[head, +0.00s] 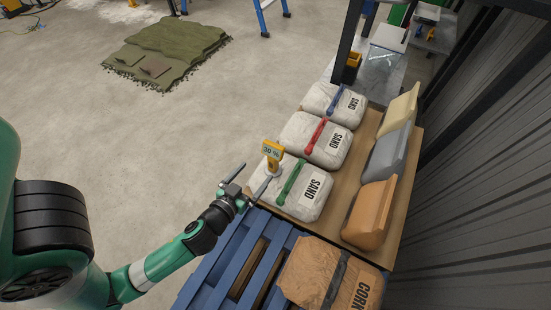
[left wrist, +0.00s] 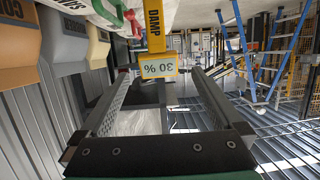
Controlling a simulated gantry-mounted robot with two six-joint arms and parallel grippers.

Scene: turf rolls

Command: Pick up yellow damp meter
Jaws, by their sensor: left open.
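The yellow damp meter (head: 272,151) has a pale display reading "30 %". In the head view it stands at the upper left edge of the nearest white sand bag (head: 307,194); I cannot tell how its lower end rests there. My left gripper (head: 248,183) is open and empty, just left of and below the meter in the picture. In the left wrist view the meter (left wrist: 157,42), marked "DAMP", appears upside down in line with the gap between the open fingers (left wrist: 160,76), near their tips. My right gripper does not show.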

